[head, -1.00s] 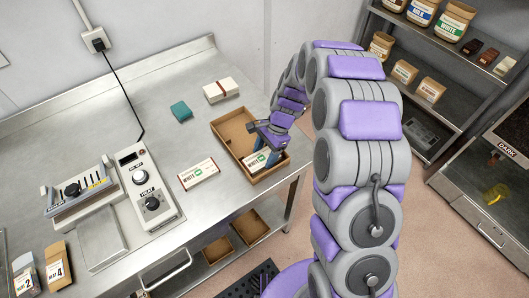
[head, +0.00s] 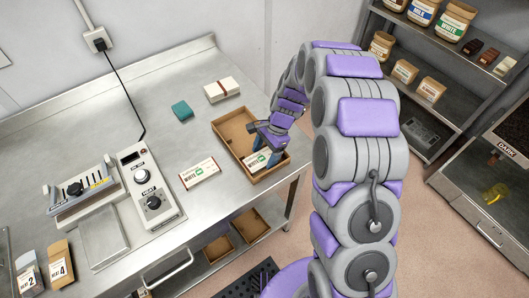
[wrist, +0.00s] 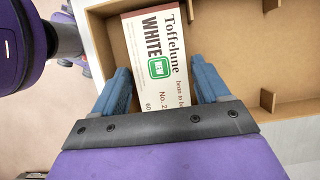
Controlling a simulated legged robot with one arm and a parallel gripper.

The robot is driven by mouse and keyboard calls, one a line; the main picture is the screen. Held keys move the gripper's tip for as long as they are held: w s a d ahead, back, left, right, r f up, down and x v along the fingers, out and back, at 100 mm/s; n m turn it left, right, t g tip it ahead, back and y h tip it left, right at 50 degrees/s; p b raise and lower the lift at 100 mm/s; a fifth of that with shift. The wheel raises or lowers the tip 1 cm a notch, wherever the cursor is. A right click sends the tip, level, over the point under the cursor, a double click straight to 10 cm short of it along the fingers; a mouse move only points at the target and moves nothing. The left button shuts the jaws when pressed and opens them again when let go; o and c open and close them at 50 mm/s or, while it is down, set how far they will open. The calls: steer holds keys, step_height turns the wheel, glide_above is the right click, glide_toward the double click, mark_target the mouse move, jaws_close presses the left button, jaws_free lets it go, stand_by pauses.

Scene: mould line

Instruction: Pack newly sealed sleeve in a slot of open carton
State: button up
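The open carton (head: 226,127) is a brown cardboard tray at the right edge of the steel bench. A white sleeve (head: 256,160) with a green mark lies face up in its near end; in the wrist view the sleeve (wrist: 155,60) reads "Toffelune White". My gripper (head: 262,148) is over that end. In the wrist view my gripper (wrist: 162,82) has its blue fingers open, one on each side of the sleeve. The lower end of the sleeve is hidden by the gripper body. A second white sleeve (head: 199,173) lies on the bench left of the carton.
Small cardboard dividers (wrist: 268,100) stand along the carton's walls. A white box with a red band (head: 221,91) and a teal block (head: 182,113) lie behind. A heat sealer (head: 147,190) stands to the left. Shelves with jars (head: 422,12) are at the right.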

steer(key=shift+o, duration=1.4)
steer(key=p+v, duration=0.3)
steer(key=v, duration=1.4)
steer(key=s+d+r+n+h, duration=0.1)
steer(key=s+d+r+n, duration=0.2)
steer(key=s, duration=0.5)
steer(key=s+r+n+h, duration=0.1)
steer(key=s+r+n, duration=0.1)
steer(key=s+r, duration=0.55)
steer(key=s+d+f+n+h, duration=0.1)
steer(key=s+d+n, duration=0.1)
steer(key=s, duration=0.8)
steer(key=s+d+f+n, duration=0.1)
steer(key=s+n, duration=0.3)
steer(key=s, duration=0.7)
steer(key=shift+d+f+t+h, duration=0.2)
steer(key=shift+d+t+h, duration=0.2)
steer(key=shift+d, duration=0.4)
